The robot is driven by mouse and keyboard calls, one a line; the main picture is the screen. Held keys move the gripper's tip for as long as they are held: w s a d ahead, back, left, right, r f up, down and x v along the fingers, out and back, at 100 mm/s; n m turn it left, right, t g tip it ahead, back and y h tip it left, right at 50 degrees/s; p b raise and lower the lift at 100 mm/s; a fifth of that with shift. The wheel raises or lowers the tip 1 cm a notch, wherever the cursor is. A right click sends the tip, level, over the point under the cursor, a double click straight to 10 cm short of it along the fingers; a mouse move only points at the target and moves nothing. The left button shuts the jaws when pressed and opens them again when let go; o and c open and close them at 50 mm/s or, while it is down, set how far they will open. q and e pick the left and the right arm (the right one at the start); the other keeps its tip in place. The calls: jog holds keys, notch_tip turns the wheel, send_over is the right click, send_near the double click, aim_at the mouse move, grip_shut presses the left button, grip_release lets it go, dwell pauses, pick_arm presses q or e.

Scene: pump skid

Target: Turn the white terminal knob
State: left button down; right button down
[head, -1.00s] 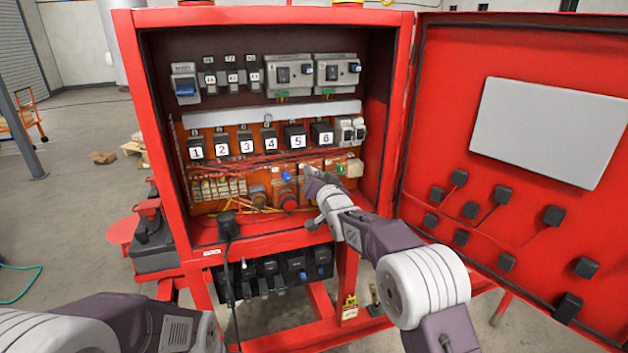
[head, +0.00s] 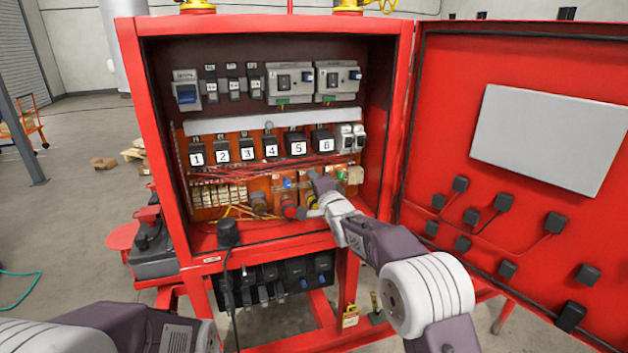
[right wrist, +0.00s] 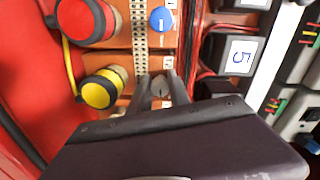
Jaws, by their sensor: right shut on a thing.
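The pale grey-white terminal knob (right wrist: 159,86) shows between my fingertips in the right wrist view, on the orange panel. My right gripper (right wrist: 161,84) is shut on it, one finger on each side. In the head view my right gripper (head: 319,184) reaches into the lower right of the open red cabinet, and it hides the knob there. Of my left arm only links show at the bottom left of the head view; its gripper is out of the picture.
Numbered black blocks (head: 271,145) and red wires lie above. The cabinet's open door (head: 440,110) stands to the right of my right arm.

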jog(key=shift+m, duration=0.6)
jog(key=c, duration=1.2)
grip_release()
jog(key=shift+c, duration=0.2)
jog(key=shift+d, duration=0.1)
jog(key=shift+s+d+f, duration=0.1)
jog(key=shift+s, duration=0.3)
jog(key=b+v, duration=0.3)
jog(key=v, duration=0.5)
jog(key=shift+d, duration=0.15)
